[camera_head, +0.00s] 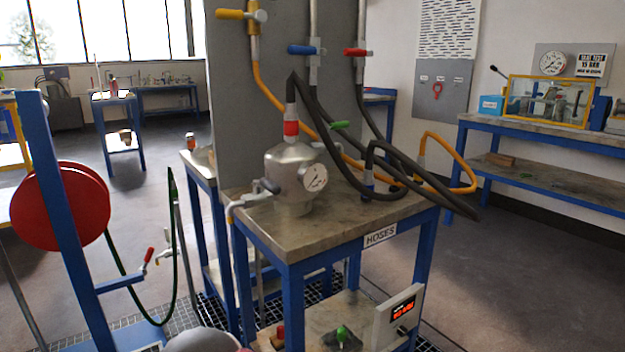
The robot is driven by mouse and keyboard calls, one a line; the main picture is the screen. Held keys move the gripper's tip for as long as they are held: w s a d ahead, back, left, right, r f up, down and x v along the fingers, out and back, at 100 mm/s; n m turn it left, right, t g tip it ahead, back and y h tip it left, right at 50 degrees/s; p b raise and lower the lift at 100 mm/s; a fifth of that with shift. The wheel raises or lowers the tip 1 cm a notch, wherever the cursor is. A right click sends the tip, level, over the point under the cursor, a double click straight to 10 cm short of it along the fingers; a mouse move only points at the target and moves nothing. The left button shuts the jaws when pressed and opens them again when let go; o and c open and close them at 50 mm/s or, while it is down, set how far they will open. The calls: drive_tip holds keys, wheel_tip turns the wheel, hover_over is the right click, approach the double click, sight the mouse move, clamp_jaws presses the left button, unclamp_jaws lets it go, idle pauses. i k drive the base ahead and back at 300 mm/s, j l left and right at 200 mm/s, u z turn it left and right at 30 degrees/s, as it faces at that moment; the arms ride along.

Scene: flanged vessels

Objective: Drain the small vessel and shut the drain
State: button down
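The small vessel (288,163) is a grey metal pot standing upright on the bench labelled HOSES. A round dial gauge (314,178) sits on its front right; its reading is too small to tell. A black hose with a red-banded coupling (291,129) joins its top. A green lever (340,125) shows at its upper right. On its lower left is a grey side fitting (264,187), and a pale bent pipe (236,207) lies at the bench's left edge. I cannot tell whether the drain is open or shut. My gripper is not in view.
The blue-legged bench (340,222) carries black and orange hoses looping on its right. A grey panel behind holds yellow, blue (306,50) and red (357,52) valve handles. A red hose reel (60,206) stands at left.

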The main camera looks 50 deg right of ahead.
sight(275, 189)
drive_tip(key=z, duration=1.25)
